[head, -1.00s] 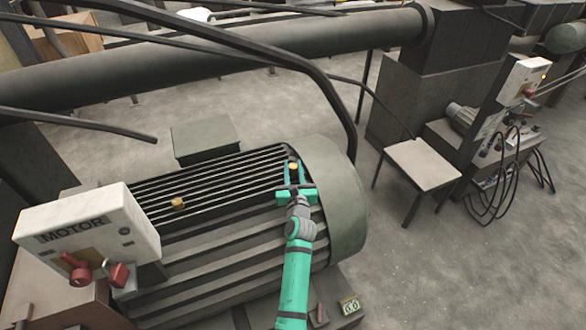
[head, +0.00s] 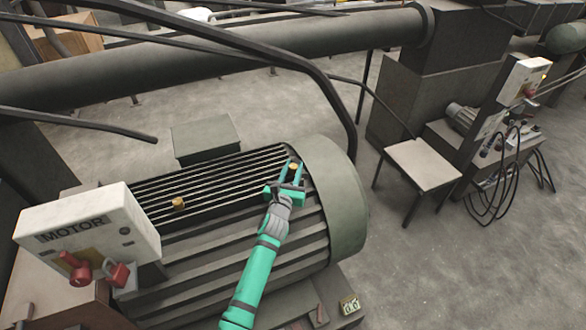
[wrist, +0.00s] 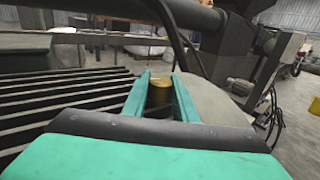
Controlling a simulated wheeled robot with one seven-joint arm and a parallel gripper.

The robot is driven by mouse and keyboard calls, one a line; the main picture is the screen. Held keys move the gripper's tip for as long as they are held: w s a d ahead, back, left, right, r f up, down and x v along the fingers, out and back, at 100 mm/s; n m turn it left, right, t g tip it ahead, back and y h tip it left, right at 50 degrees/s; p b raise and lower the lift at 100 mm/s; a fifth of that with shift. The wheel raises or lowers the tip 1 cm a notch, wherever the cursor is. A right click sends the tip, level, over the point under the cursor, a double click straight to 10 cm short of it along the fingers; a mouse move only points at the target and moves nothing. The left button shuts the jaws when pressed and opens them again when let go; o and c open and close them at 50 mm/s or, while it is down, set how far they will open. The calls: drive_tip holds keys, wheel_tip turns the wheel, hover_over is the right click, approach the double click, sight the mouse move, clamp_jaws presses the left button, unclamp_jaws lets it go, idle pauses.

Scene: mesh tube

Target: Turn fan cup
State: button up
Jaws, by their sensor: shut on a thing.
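A brass cup (head: 293,166) sits at the right end of the finned motor housing, beside the smooth end cover. My gripper (head: 291,173) is shut on this cup, with one teal finger on each side of it. The cup also shows in the wrist view (wrist: 160,83), its round top level between the fingers (wrist: 159,95). A second brass cup (head: 178,203) stands on the fins further left, apart from my gripper. The cup's lower part is partly hidden by the fingers.
The finned motor (head: 225,225) lies below my arm. A white MOTOR box (head: 88,232) with red handles stands at the left. A thick pipe (head: 220,60) and dark bent bars pass behind. A small table (head: 424,164) stands on open floor at the right.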

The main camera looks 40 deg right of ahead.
drive_tip(key=shift+w+a+m+g+h, duration=0.1)
drive_tip(key=shift+w+m+g+h, duration=0.05)
drive_tip(key=shift+m+g+h, duration=0.3)
drive_tip(key=shift+m+g+h, duration=0.45)
drive_tip(key=shift+m+g, duration=0.1)
drive_tip(key=shift+g, duration=0.3)
drive_tip(key=shift+r+m+g+h, duration=0.1)
drive_tip(key=shift+m+g+h, duration=0.4)
drive_tip(key=shift+m+g, duration=0.45)
drive_tip(key=o, duration=1)
drive_tip(key=shift+o, duration=0.2)
drive_tip(key=v, duration=1)
drive_tip(key=shift+a, duration=0.3)
